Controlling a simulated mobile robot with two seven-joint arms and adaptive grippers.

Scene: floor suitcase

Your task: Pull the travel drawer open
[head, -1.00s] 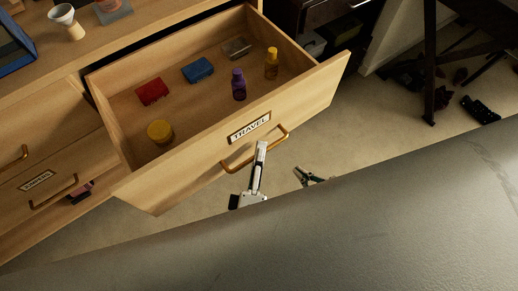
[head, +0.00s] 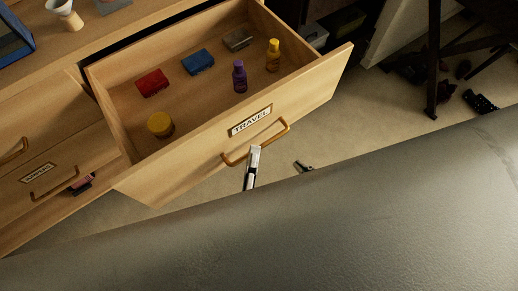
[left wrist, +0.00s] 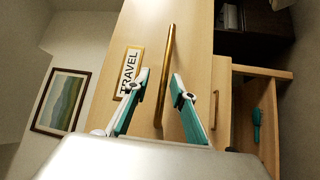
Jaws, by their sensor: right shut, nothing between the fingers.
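The travel drawer (head: 205,152) stands pulled out of the wooden dresser, its inside open to view. Its front has a TRAVEL label (head: 250,120) and a brass bar handle (head: 272,136). My left gripper (head: 254,150) is at the middle of the handle. In the left wrist view, the left gripper (left wrist: 160,82) has its two teal fingers spread apart, with the handle (left wrist: 168,60) passing between them; I cannot tell whether they touch.
Another labelled drawer (head: 55,172) is at left. Dark furniture legs (head: 433,70) stand at right.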

